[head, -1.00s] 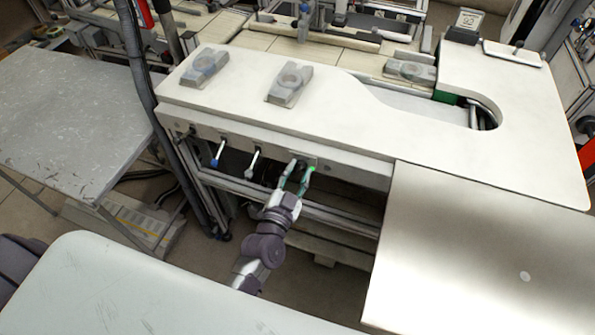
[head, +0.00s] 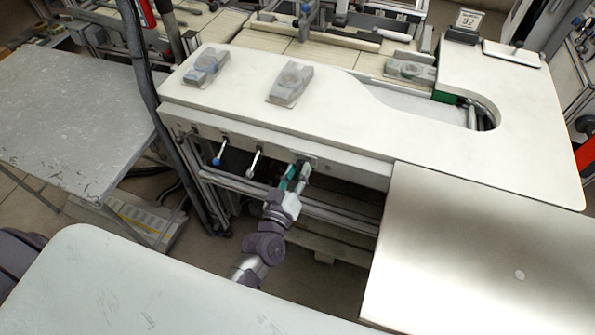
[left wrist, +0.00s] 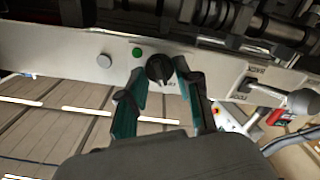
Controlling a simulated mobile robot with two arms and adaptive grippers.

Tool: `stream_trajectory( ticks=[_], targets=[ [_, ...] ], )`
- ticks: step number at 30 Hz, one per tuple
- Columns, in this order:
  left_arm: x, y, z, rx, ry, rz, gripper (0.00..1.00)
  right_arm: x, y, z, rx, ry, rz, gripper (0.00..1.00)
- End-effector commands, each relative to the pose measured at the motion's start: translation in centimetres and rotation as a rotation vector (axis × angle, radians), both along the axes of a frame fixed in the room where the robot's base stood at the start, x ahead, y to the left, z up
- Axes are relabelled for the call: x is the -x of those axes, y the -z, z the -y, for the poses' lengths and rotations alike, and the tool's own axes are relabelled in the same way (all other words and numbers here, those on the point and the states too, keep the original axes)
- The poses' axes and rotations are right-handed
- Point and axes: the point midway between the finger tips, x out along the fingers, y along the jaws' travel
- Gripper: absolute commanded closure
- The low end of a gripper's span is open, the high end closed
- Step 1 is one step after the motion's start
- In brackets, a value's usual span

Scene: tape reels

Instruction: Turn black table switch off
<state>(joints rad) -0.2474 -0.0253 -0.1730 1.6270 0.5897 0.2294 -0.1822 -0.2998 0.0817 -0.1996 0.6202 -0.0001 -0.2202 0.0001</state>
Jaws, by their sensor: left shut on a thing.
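The black switch (left wrist: 160,69) is a round knob on the pale front panel of the white table, and in the left wrist view it sits between my left fingertips. My left gripper (head: 298,170) reaches the table's front panel in the head view, and its teal-sided fingers are shut on the knob. The gripper also shows in the left wrist view (left wrist: 161,75). The knob itself is hidden behind the fingers in the head view. My right gripper is not in view.
A green button (left wrist: 137,52) and a silver button (left wrist: 104,61) sit beside the switch. Two levers, one blue-tipped (head: 218,158) and one white-tipped (head: 253,163), hang from the front panel to the left. Grey reel holders (head: 290,84) stand on the white tabletop (head: 340,110). Open space lies below the panel.

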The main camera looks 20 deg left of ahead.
Motion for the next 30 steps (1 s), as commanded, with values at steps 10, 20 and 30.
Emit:
stream_trajectory(
  ticks=[10, 20, 30],
  targets=[
    [-0.04, -0.07, -0.06, 0.140, -0.001, -0.002, 1.00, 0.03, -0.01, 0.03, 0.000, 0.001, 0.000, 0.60],
    [-0.04, -0.09, -0.07, 0.165, -0.001, -0.003, 1.00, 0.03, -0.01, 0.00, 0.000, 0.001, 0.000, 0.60],
    [-0.04, -0.08, -0.08, 0.164, -0.001, -0.003, 0.49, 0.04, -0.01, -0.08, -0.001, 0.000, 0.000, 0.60]
  ],
)
